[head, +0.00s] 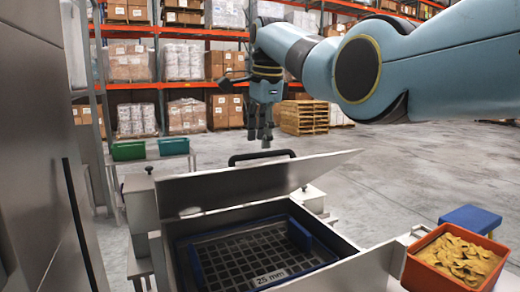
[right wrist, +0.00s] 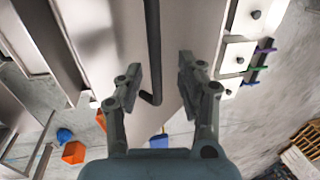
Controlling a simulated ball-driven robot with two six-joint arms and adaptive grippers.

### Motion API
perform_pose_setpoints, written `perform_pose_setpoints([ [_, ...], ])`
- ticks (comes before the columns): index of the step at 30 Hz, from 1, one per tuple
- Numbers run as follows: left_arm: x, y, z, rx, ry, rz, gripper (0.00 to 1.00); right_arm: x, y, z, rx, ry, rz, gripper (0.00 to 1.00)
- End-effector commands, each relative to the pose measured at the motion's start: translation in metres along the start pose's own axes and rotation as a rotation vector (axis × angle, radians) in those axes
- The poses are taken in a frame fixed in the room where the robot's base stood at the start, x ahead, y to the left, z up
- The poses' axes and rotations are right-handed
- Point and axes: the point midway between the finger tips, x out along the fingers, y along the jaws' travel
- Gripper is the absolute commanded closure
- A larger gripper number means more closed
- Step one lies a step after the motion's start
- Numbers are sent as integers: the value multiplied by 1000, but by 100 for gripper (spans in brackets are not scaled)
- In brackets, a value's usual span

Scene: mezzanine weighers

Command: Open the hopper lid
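The hopper lid (head: 255,180) is a flat grey metal panel, standing tilted up over the hopper (head: 345,272). The hopper's mouth is uncovered, and a dark grid (head: 240,258) marked 25 mm shows inside. The lid's black bar handle (head: 262,155) shows beyond its top edge. My right gripper (head: 259,140) points down just above the handle, seemingly a little apart from it. In the right wrist view, my right gripper (right wrist: 158,68) has its fingers spread, with the handle (right wrist: 153,50) in the gap between them and the pale lid (right wrist: 110,45) behind. My left gripper is in neither view.
An orange bin (head: 410,270) of yellowish pieces stands at the right, near a blue stool (head: 470,218). Green and teal bins (head: 130,150) are on a stand at the left. Tall grey cabinets (head: 30,150) close off the left. Stacked pallets (head: 304,117) and racks are far back; the floor at right is clear.

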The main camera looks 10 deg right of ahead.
Motion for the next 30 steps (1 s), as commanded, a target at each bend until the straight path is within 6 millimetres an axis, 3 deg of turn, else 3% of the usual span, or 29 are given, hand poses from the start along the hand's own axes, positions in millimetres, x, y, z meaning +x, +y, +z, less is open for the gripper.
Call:
perform_pose_setpoints([
  [3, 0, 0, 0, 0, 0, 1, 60, -30, -2, 0, -1, 0, -5, 62],
  [9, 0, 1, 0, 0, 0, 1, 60, -63, -2, 1, -1, 0, -2, 62],
  [14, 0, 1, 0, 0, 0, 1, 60, -75, -2, 1, -1, 0, -1, 62],
  [21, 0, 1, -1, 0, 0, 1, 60, -76, -1, 1, -1, 0, 0, 62],
  [26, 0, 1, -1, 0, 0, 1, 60, -75, -7, 1, 47, -1, -26, 82],
  [28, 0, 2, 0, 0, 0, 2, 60, -83, -26, 5, 109, -28, -123, 91],
  [30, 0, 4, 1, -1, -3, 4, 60, -115, -59, 13, 190, -90, -308, 100],
])
